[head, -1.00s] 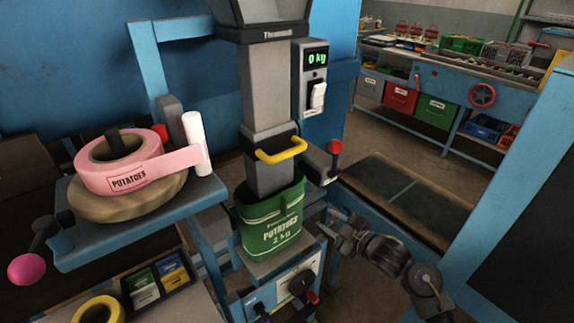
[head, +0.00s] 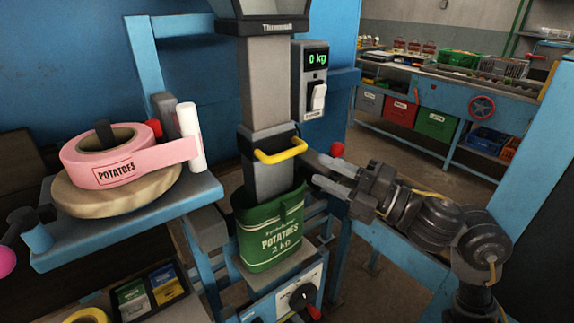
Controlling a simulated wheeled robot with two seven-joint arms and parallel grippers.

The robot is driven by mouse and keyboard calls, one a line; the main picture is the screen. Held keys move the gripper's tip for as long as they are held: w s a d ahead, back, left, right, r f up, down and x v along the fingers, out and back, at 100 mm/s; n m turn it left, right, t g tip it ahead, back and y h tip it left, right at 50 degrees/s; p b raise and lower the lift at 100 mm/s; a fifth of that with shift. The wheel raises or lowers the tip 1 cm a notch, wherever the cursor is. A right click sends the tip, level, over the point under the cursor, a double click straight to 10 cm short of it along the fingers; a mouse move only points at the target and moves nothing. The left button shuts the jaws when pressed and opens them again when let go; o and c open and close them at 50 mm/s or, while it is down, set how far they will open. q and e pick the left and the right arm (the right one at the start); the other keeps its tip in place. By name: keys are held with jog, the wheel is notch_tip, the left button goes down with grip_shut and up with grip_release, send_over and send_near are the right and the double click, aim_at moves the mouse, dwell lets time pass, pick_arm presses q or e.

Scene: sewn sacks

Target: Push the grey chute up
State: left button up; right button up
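The grey chute (head: 262,90) hangs upright in the middle of the head view, below a dark hopper. A yellow handle (head: 280,151) crosses the front of its lower sleeve. The chute's lower end reaches into the open mouth of a green potato sack (head: 272,238). My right gripper (head: 325,172) is to the right of the yellow handle and a little lower, its two pale fingers pointing left. The fingers are apart with nothing between them. It does not appear to touch the handle or the chute. My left gripper is not in view.
A scale display (head: 316,58) with a white switch is right of the chute. A red-knobbed lever (head: 337,150) is close behind my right gripper. A blue side table (head: 130,222) at left holds a pink label roll (head: 115,160). A dial panel (head: 300,296) is below the sack.

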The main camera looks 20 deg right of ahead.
aim_at(288, 151)
jog(key=b+x, duration=0.2)
jog(key=x, duration=0.7)
jog(key=shift+r, duration=0.1)
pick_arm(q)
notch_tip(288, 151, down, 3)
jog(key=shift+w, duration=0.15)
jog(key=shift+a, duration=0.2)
pick_arm(e)
jog(key=shift+c, duration=0.4)
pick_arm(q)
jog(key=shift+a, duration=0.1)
pick_arm(e)
grip_shut()
